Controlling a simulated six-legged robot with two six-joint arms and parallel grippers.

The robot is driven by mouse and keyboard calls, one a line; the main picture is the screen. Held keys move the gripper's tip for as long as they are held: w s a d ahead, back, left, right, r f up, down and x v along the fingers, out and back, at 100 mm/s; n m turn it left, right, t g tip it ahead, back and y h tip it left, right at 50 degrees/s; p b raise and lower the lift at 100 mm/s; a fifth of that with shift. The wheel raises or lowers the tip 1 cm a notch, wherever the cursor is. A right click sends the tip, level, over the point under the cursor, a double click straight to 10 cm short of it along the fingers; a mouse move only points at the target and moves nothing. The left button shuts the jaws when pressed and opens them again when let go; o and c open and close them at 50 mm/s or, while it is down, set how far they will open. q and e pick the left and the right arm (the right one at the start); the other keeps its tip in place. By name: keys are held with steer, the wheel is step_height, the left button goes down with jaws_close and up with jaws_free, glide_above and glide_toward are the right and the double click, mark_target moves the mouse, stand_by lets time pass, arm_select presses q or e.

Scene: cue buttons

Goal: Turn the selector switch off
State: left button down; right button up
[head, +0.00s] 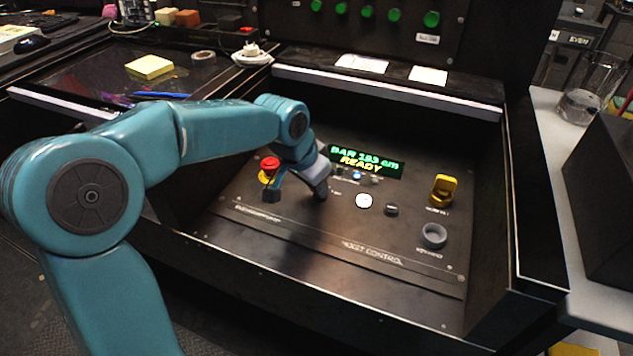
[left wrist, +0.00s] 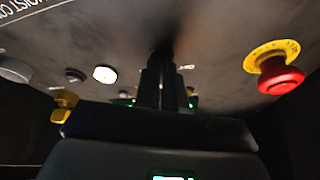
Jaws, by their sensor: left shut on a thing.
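The black sloping control panel (head: 390,265) fills the middle of the head view. My left gripper (head: 319,192) is down at the panel, between the red mushroom button (head: 270,163) and the white round button (head: 363,201). In the left wrist view its two dark fingers (left wrist: 166,82) are close together at the panel face. They are shut on a small dark part there, which appears to be the selector switch. The fingers hide most of it, so I cannot tell which way it points. My right gripper is not in view.
A lit display (head: 366,160) reads "READY". To the right are a black button (head: 391,209), a yellow guarded switch (head: 443,190) and a grey ring-shaped control (head: 433,235). In the left wrist view the red button (left wrist: 281,76) is clear of the fingers.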

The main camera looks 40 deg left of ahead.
arm_select(q)
steer(key=n, duration=0.1)
steer(key=n+y+b, duration=0.1)
steer(key=n, duration=0.1)
steer(key=shift+d+f+n, duration=0.1)
steer(key=shift+d+n, duration=0.1)
steer(key=shift+n, duration=0.1)
steer(key=n+y+b, duration=0.1)
steer(key=n, duration=0.1)
steer(key=n+y, duration=0.1)
steer(key=n, duration=0.1)
steer(key=shift+w+d+n+g+b, duration=0.1)
steer(key=shift+d+n+g+b, duration=0.05)
steer(key=shift+n+g+b, duration=0.2)
steer(key=shift+n+g+y, duration=0.25)
steer(key=shift+n+y, duration=0.15)
steer(key=shift+n, duration=0.85)
steer(key=shift+w+d+n+g+b, duration=0.15)
steer(key=shift+n+g+b, duration=0.2)
steer(key=shift+n, duration=0.85)
steer(key=shift+n+y, duration=0.3)
steer(key=c, duration=1.2)
jaws_free()
